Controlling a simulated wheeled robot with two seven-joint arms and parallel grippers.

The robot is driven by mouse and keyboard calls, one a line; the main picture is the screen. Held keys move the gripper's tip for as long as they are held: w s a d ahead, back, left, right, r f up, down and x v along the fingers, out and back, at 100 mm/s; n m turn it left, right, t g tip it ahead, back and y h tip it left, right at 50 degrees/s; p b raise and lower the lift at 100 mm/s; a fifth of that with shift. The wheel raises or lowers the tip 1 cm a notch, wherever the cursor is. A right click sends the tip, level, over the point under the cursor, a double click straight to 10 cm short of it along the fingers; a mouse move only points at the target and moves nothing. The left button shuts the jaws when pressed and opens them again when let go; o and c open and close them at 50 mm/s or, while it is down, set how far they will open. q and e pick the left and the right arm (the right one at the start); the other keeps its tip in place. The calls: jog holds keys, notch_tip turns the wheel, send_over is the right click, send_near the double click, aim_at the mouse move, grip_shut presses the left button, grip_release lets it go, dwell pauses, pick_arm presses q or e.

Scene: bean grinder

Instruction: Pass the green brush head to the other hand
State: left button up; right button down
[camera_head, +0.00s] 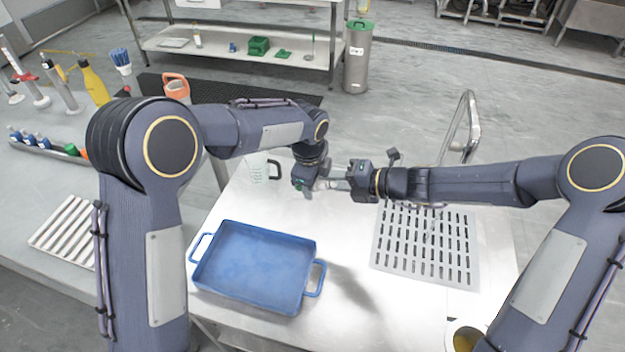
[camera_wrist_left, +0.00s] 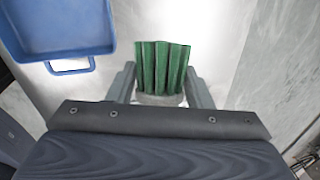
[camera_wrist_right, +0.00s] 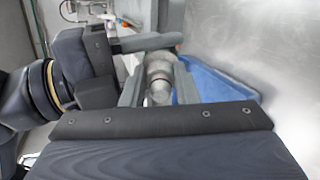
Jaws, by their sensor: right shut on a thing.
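The green brush head (camera_wrist_left: 160,66) shows in the left wrist view, its bristles standing up between the spread fingers of my left gripper (camera_wrist_left: 160,90). In the right wrist view, my right gripper (camera_wrist_right: 158,90) is shut on its pale grey round base (camera_wrist_right: 158,72). A finger of my left gripper (camera_wrist_right: 150,43) lies just beyond. In the head view, my left gripper (camera_head: 318,186) and right gripper (camera_head: 340,182) meet above the table. The green bristles cannot be made out there. My left gripper is open around the brush head; whether its fingers touch it is unclear.
A blue tray (camera_head: 256,226) with side handles stands on the white table (camera_head: 345,300), below and in front of the grippers. A slotted grey rack (camera_head: 425,246) lies to the right. A clear jug (camera_head: 257,168) stands behind the left arm. A side bench (camera_head: 30,195) holds bottles and brushes.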

pick_arm(q)
jog(key=shift+c, duration=1.9)
pick_arm(e)
jog(key=c, duration=1)
grip_release()
jog(key=shift+a, duration=0.1)
jog(key=shift+c, duration=0.2)
